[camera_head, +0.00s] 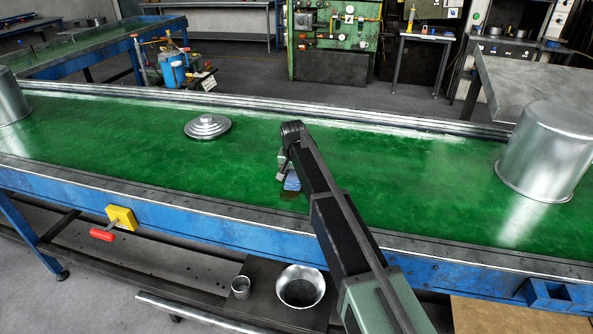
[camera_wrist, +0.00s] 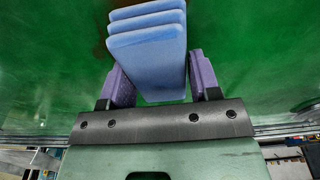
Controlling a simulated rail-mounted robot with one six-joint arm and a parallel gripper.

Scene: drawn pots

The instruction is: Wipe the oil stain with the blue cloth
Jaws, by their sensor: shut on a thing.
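The blue cloth (camera_wrist: 147,50) is a folded, layered block between the two purple fingers of my gripper (camera_wrist: 161,82) in the wrist view. My gripper is shut on it. In the head view my gripper (camera_head: 285,172) is low over the green belt, and a small part of the blue cloth (camera_head: 293,184) shows beside it. A dark brownish patch, which looks like the oil stain (camera_head: 290,195), lies on the belt right by the cloth's near end. My arm and the cloth hide part of this area. I cannot tell whether the cloth touches the belt.
The green belt (camera_head: 110,125) runs across the view. A stepped metal lid (camera_head: 207,126) lies left of my gripper. A large metal pot (camera_head: 548,150) stands at the right and another pot (camera_head: 10,98) at the left edge. The belt between lid and right pot is otherwise clear.

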